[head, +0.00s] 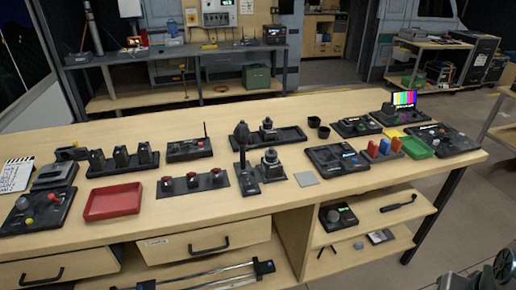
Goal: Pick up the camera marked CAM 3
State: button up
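I cannot make out a CAM 3 marking on anything; any labels are too small to read. Three small upright black devices (121,157) stand in a row on a dark base on the left half of the long wooden bench; they may be cameras. Other dark, camera-like devices stand near the bench's middle: one on the back tray (267,130) and one in front of it (271,163). Grey machinery, perhaps part of my arm, shows at the bottom right corner. My gripper's fingers are not in view.
The bench (240,206) holds a red tray (113,201), a green tray (416,148), a panel with three red-topped knobs (192,184), control boxes and a small colour-bar screen (404,99). Drawers and an open shelf lie below. A grey workbench (170,52) stands behind.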

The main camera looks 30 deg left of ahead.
aim_at(272, 169)
jog(key=u, duration=0.85)
jog(key=i, duration=0.8)
jog(key=u, duration=0.75)
